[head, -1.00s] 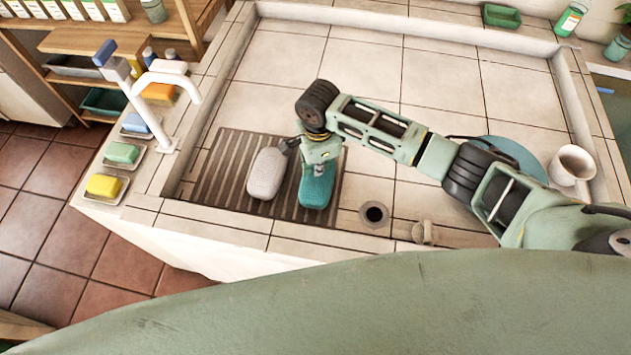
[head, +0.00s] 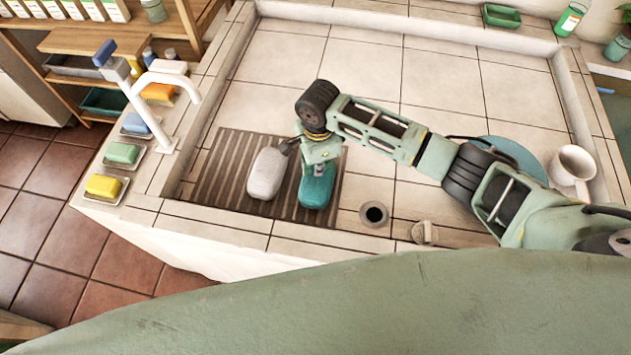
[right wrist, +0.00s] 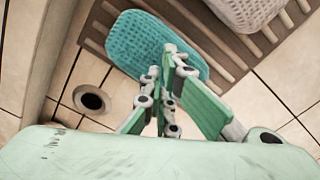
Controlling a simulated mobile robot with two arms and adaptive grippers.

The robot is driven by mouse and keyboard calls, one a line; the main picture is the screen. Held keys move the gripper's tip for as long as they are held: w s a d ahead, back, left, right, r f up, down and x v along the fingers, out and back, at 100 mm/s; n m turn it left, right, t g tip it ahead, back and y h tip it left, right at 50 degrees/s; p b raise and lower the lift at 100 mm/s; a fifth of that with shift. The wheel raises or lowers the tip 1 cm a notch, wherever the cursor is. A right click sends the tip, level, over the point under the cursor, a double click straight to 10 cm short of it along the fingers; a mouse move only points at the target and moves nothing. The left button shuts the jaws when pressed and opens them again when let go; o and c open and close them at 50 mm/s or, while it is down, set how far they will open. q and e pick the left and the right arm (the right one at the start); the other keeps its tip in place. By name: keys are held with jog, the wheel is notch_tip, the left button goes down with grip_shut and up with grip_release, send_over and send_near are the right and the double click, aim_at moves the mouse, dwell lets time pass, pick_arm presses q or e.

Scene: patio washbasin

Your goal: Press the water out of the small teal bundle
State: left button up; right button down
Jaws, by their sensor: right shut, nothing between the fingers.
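The small teal bundle (head: 317,192) lies on the striped brown mat (head: 222,168) in the basin, right of a light grey bundle (head: 266,173). It also shows with a dimpled surface in the right wrist view (right wrist: 138,38). My right gripper (head: 319,172) points down over the teal bundle's far part, its fingers closed with nothing between them. In the right wrist view the closed fingertips (right wrist: 172,52) overlap the bundle's edge; I cannot tell whether they touch it. The gripper hides part of the bundle in the head view. My left gripper is not in view.
A round drain hole (head: 374,213) and a small beige plug-like piece (head: 424,232) lie right of the mat. A white tap (head: 165,100) and soap dishes line the left ledge. A white mug (head: 572,165) and blue plate (head: 520,157) are at right. The tiles behind are clear.

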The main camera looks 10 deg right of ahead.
jog(key=shift+f, duration=1)
jog(key=shift+s+f, duration=0.15)
jog(key=shift+s, duration=0.05)
dwell(2.1)
notch_tip(320, 180, up, 8)
jog(key=p, duration=0.9)
jog(key=shift+w, duration=0.15)
dwell(0.4)
